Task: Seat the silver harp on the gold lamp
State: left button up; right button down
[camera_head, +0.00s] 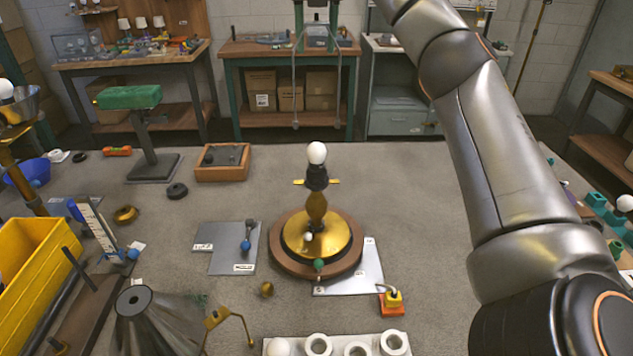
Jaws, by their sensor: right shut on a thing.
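The gold lamp (316,208) stands upright on a round brown base in the middle of the bench. It has a black socket, a white bulb (316,153) and a short gold crosspiece (331,182) below the bulb. The silver harp (294,85), a thin wire loop, hangs upright with its two open ends down. In the picture its ends appear above the bulb, apart from the lamp. My right arm rises from the lower right and leaves at the top. My right gripper (317,4) barely shows at the top edge, shut on the harp's top. My left gripper is out of view.
A grey plate (228,258) lies left of the lamp. A white tray with round holes (388,343), a grey cone shade (160,325) and a yellow bin (35,265) are in front. A green-topped stand (130,97) is behind left. Bench space behind the lamp is clear.

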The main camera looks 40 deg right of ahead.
jog(key=shift+f+b, duration=1.15)
jog(key=shift+f, duration=0.7)
jog(key=shift+f+b, duration=1.3)
jog(key=shift+f, duration=0.85)
notch_tip(320, 180, down, 3)
jog(key=shift+f+b, duration=0.15)
jog(key=shift+b, duration=0.9)
jog(key=shift+f+b, duration=0.35)
jog(key=shift+f, duration=0.85)
